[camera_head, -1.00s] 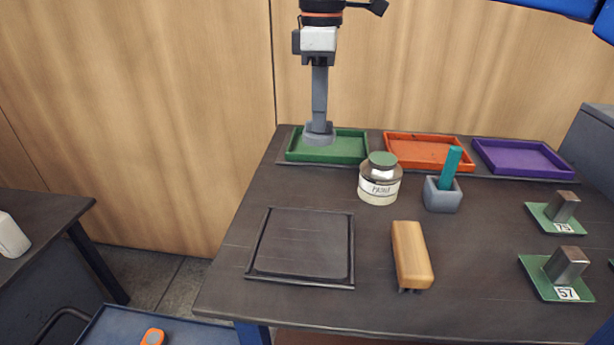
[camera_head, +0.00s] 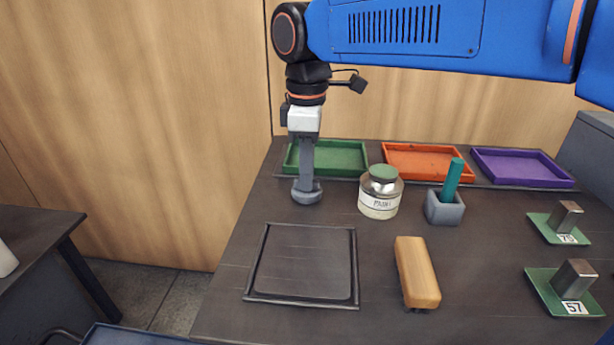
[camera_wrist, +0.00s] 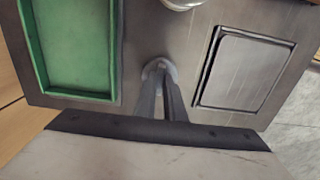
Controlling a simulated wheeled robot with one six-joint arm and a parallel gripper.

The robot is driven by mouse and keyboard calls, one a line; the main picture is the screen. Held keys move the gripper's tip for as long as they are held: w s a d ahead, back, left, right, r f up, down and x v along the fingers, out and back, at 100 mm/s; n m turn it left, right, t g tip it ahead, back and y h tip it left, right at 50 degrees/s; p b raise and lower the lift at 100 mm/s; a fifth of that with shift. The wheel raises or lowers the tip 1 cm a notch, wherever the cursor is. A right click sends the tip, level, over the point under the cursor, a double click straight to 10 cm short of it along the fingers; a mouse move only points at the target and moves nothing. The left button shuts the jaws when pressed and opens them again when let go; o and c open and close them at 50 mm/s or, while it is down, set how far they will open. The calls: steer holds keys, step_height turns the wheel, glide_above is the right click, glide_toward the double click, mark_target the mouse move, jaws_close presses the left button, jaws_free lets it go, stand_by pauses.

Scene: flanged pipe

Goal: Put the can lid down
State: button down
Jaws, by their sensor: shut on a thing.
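My gripper (camera_head: 306,184) points straight down with its jaws shut on the can lid (camera_head: 307,196), a small round grey piece at the fingertips. The lid also shows between the finger ends in the wrist view (camera_wrist: 160,66). It is over bare table between the green tray and the dark framed square mat; I cannot tell whether it touches the table. The can (camera_head: 380,195), a metal tin with a white label and a green top face, stands upright to the right of the gripper, apart from it.
Green (camera_head: 330,157), orange (camera_head: 425,160) and purple (camera_head: 522,167) trays line the back. The square mat (camera_head: 304,264) is empty. A grey holder (camera_head: 444,210) with a teal stick, a wooden block (camera_head: 416,272) and two green plates with metal blocks (camera_head: 550,290) stand right.

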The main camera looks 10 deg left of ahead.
steer(key=shift+f, duration=0.45)
steer(key=shift+f, duration=0.1)
steer(key=c, duration=1.8)
jaws_free()
steer(key=shift+c, duration=0.2)
step_height(320, 180, up, 12)
